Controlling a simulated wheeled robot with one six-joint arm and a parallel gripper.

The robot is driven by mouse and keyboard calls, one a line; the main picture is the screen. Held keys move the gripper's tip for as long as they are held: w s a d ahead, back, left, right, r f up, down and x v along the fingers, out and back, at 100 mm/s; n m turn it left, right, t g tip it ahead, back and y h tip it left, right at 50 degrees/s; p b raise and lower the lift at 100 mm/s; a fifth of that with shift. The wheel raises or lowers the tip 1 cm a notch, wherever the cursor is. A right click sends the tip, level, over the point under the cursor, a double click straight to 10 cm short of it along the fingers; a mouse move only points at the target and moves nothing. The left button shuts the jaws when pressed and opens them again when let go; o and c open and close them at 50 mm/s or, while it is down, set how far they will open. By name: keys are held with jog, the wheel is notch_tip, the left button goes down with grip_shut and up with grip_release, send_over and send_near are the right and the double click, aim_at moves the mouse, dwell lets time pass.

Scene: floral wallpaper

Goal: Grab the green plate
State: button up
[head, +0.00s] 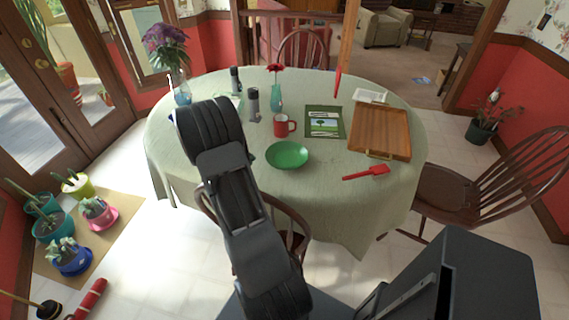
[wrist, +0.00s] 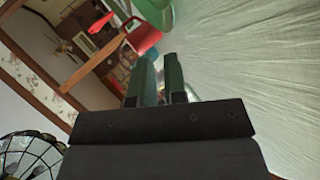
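The green plate (head: 288,155) is a shallow round bowl-like dish lying upright on the table, near its front middle, to the right of my arm. In the wrist view a green piece at the top edge, cut off by the frame, looks like the same plate (wrist: 154,12). My gripper (wrist: 158,60) shows two dark fingers side by side with a gap between them and nothing held. In the head view my arm hides the gripper. The gripper is apart from the plate.
A chair (head: 291,235) stands in front.

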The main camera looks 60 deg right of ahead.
aim_at(268, 161)
notch_tip(268, 161, down, 2)
jog(key=shift+d+f+b, duration=0.1)
jog(key=shift+d+b, duration=0.05)
jog(key=shift+b, duration=0.35)
jog(key=p+x, duration=0.2)
jog(key=x, duration=0.9)
jog(key=shift+d+f, duration=0.2)
grip_shut()
jog(key=shift+r, duration=0.1)
